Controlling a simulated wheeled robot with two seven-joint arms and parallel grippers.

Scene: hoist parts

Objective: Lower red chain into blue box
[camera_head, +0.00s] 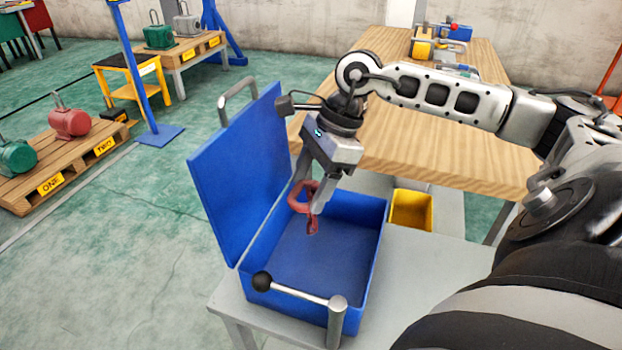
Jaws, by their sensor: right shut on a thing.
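The blue box (378,238) stands on a grey table with its lid (232,165) raised on the left side. The inside that I can see is bare blue floor. My right gripper (312,196) reaches over the box from the right and points down. It is shut on the red chain (304,197), a short piece whose lower link hangs down over the box opening. The chain appears above the box floor. My left gripper is not in view.
A metal lever with a black knob (262,281) stands at the box's front. A yellow bin (411,210) is right of the box. A wooden table (450,140) lies behind. Pallets with red (69,121) and green hoists are at left.

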